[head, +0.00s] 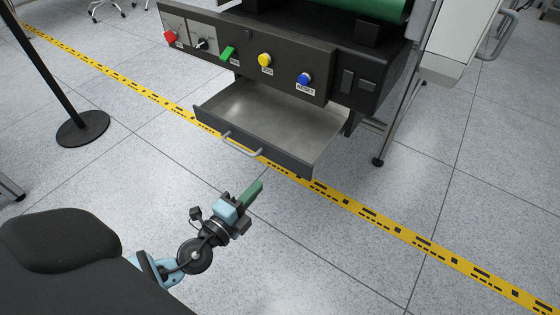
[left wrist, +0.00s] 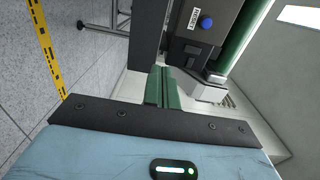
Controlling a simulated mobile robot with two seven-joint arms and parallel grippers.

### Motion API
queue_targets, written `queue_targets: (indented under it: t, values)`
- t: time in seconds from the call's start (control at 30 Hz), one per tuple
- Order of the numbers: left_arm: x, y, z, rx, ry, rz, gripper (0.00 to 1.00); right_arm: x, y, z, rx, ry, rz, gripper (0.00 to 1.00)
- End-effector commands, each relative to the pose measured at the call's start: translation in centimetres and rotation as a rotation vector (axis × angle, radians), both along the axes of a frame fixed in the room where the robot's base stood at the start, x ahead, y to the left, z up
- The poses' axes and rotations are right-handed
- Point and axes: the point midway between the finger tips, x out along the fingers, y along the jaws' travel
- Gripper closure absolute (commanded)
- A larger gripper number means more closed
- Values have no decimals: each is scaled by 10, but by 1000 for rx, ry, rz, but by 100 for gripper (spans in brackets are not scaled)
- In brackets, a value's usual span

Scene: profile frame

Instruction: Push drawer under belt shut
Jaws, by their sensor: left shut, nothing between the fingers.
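The drawer (head: 290,163) under the belt is pulled out from the dark control housing, its empty metal inside showing. A light grey bar handle (head: 243,144) is on its front. My left gripper (head: 257,188) has green fingers and is shut and empty. In the head view it is in front of the drawer front, below and right of the handle in the picture, with a gap between. In the left wrist view the shut fingers (left wrist: 162,87) point toward a dark panel (left wrist: 148,35), which looks like the drawer front. My right gripper is not in view.
Above the drawer, the control panel (head: 290,66) carries red, green, yellow and blue controls; the green belt (head: 375,8) is above it. Yellow-black floor tape (head: 375,218) runs beneath. A post with a round base (head: 83,128) stands left. The floor before the drawer is clear.

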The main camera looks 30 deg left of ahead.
Motion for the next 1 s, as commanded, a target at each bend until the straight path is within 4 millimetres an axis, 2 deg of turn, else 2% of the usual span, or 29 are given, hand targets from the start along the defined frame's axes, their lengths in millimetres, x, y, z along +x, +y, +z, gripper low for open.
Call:
queue_targets:
  t: [0.03, 0.3, 0.5, 0.7, 1.0]
  values:
    - [11, -1, 2, 0, -4, 2, 100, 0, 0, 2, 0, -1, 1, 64]
    - [60, -5, 1, 0, -2, 1, 100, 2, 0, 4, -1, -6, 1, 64]
    - [90, -7, 1, -1, 0, 0, 100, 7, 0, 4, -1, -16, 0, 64]
    - [106, -9, 0, -1, 1, 0, 100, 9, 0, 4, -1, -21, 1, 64]
    - [109, -9, 0, 0, 1, -1, 100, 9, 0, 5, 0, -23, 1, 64]
